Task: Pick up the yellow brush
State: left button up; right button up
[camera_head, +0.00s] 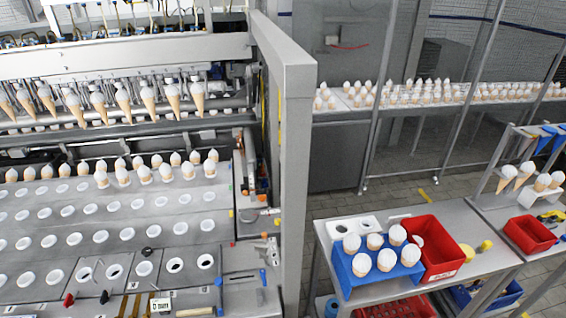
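Neither of my grippers shows in the head view. A small yellow item (467,251) lies on the grey metal table (488,222), just right of the red bin (443,247). A second yellow item (486,245) lies right beside it. More yellow shows on the side table at the right edge (550,216), next to a smaller red bin (530,234). All of these are too small to tell which is the brush. A yellow strip (194,312) also shows at the machine's front edge at bottom left.
A blue rack (346,272) with several white-topped cones stands left of the red bin. A large cone machine (110,215) fills the left, ending in a grey upright frame (296,170). A long shelf of cones (330,116) runs behind. Tiled floor (400,185) lies clear between.

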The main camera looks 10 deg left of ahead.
aim_at(486, 245)
jog(key=z, duration=1.4)
jog(key=u, duration=1.55)
jog(key=z, duration=1.55)
jog(key=i+l, duration=0.2)
